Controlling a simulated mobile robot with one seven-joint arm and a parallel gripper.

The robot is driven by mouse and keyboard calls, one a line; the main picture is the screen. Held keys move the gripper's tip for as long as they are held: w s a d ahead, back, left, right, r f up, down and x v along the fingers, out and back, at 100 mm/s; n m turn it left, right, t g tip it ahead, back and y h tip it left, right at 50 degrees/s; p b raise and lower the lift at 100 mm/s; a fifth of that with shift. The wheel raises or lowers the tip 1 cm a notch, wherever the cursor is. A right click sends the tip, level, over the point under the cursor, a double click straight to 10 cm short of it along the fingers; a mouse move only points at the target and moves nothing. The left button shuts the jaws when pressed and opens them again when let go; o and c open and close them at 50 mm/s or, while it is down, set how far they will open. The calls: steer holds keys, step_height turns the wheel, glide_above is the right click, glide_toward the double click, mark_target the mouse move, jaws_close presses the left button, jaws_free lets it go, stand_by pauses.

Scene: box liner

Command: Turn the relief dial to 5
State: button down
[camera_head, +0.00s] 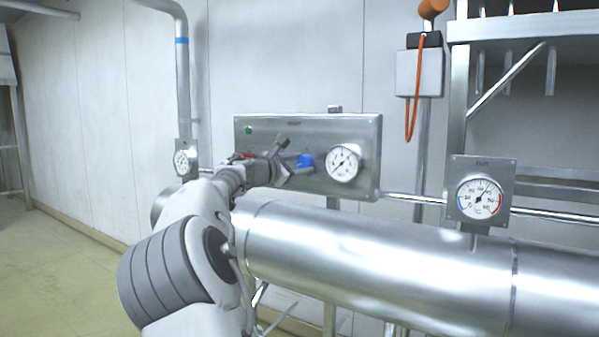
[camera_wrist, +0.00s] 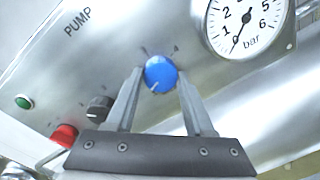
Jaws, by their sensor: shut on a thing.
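A round blue dial (camera_wrist: 160,74) sits on the grey pump panel (camera_wrist: 75,75), with small scale marks around it and a 4 at its upper right. A white mark on its face points toward the lower left in the wrist view. The dial also shows in the head view (camera_head: 305,161). My gripper (camera_wrist: 159,77) is shut on the blue dial, one finger on each side. Any name label for the dial is not readable. The bar gauge (camera_wrist: 243,22) beside it has its needle at the low end of the scale.
A black knob (camera_wrist: 99,107), a red button (camera_wrist: 64,135) and a green light (camera_wrist: 24,102) are on the same panel. A large steel pipe (camera_head: 370,262) runs below it. A second gauge (camera_head: 479,197) stands at the right, and an orange cable (camera_head: 412,120) hangs nearby.

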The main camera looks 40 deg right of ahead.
steer(key=m+b, duration=0.4)
steer(key=m, duration=0.2)
steer(key=shift+f, duration=0.1)
steer(key=m+t+b, duration=0.1)
steer(key=m+b, duration=0.3)
steer(key=m, duration=0.2)
steer(key=shift+s+y, duration=0.1)
steer(key=shift+y, duration=0.3)
steer(key=m+b, duration=0.3)
steer(key=m, duration=0.3)
steer(key=m+t+b, duration=0.1)
steer(key=m+b, duration=0.2)
steer(key=m, duration=0.2)
steer(key=m+b, duration=0.2)
steer(key=m, duration=0.4)
steer(key=shift+m, duration=0.3)
steer(key=m+b, duration=0.1)
steer(key=m, duration=0.4)
steer(key=shift+h, duration=0.4)
steer(key=m+b, duration=0.1)
steer(key=m, duration=1.2)
steer(key=shift+h, duration=0.4)
steer(key=shift+g, duration=0.4)
